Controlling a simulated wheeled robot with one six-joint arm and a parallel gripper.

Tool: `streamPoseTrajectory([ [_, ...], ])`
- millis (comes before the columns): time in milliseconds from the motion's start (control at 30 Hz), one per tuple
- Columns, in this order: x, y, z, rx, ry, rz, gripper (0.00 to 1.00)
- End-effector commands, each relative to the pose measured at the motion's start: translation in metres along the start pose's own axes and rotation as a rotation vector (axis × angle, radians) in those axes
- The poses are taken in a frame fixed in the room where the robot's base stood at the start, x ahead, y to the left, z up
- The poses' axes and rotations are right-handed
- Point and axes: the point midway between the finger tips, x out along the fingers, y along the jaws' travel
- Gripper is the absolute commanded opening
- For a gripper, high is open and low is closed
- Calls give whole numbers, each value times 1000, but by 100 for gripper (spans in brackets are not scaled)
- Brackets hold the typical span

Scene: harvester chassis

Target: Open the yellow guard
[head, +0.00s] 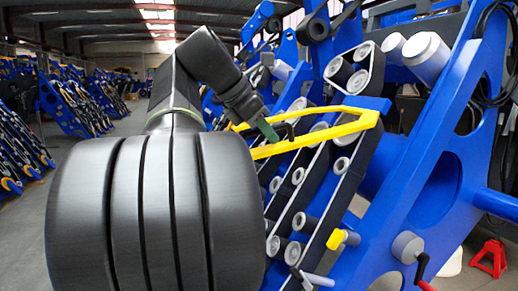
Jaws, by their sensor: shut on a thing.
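The yellow guard (345,128) is a thin yellow frame in the head view. It stretches across the rollers and dark belts of the blue chassis, from the middle of the picture to the right. My gripper (268,131) is at the guard's left part, its greenish fingertip against it. It is shut on the guard, near a small dark piece that looks like a handle. My large dark arm links fill the left middle and hide the guard's far left end and part of the chassis behind it.
The blue chassis (433,150) rises on the right, with grey rollers (426,54) at its top. A yellow block (337,239) and a red-handled crank (422,268) stick out low down. A red stand (491,258) is on the floor at right. Open floor lies at left.

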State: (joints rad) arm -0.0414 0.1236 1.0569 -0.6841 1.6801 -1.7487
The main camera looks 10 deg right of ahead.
Motion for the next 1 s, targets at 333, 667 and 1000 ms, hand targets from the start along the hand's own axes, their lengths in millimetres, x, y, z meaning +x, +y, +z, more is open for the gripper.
streamPoseTrajectory([
  [333,-20,5,17,15,62,-4,0],
  [667,-23,6,19,16,74,-5,0],
  [1000,-23,6,19,16,73,-6,34],
])
